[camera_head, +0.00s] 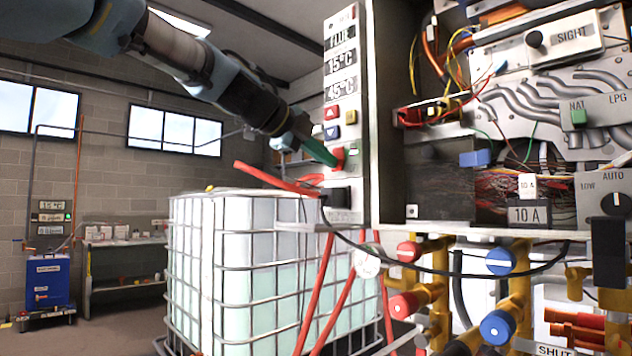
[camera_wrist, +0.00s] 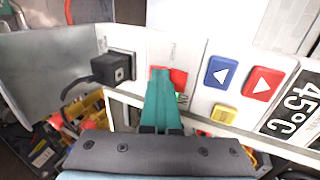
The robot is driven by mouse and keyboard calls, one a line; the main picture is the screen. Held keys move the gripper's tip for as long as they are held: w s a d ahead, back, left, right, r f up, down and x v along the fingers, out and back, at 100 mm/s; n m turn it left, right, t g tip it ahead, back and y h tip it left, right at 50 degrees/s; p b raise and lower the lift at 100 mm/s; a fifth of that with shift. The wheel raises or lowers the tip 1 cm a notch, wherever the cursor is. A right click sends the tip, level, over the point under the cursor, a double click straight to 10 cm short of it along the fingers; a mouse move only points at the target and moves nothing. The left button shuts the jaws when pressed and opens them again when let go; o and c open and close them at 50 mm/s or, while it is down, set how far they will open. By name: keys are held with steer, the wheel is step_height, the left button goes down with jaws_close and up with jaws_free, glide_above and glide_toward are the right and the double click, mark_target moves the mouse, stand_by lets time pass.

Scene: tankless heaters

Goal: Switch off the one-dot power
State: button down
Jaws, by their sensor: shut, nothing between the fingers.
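A red switch (camera_head: 339,157) sits low on the narrow white control panel (camera_head: 343,112) of the heater. In the wrist view the red switch (camera_wrist: 180,76) shows just beyond my fingertips, partly hidden by them, with a bit of green beside it. My gripper (camera_head: 330,160) has teal fingers that are closed together and empty. Its tips (camera_wrist: 160,74) are at the red switch, touching or very close; I cannot tell which. No dot marking is readable in either view.
Beside the switch are a black plug (camera_wrist: 112,68), a blue arrow button (camera_wrist: 220,72), a red arrow button (camera_wrist: 262,83) and a yellow button (camera_wrist: 223,114). The open heater cabinet (camera_head: 460,180) stands right. A caged tank (camera_head: 245,260) stands behind, and a blue unit (camera_head: 46,283) far left.

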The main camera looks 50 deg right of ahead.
steer(key=shift+d+f, duration=0.1)
steer(key=shift+f, duration=0.25)
steer(key=shift+r, duration=0.2)
steer(key=shift+r+p, duration=0.1)
steer(key=shift+p, duration=0.2)
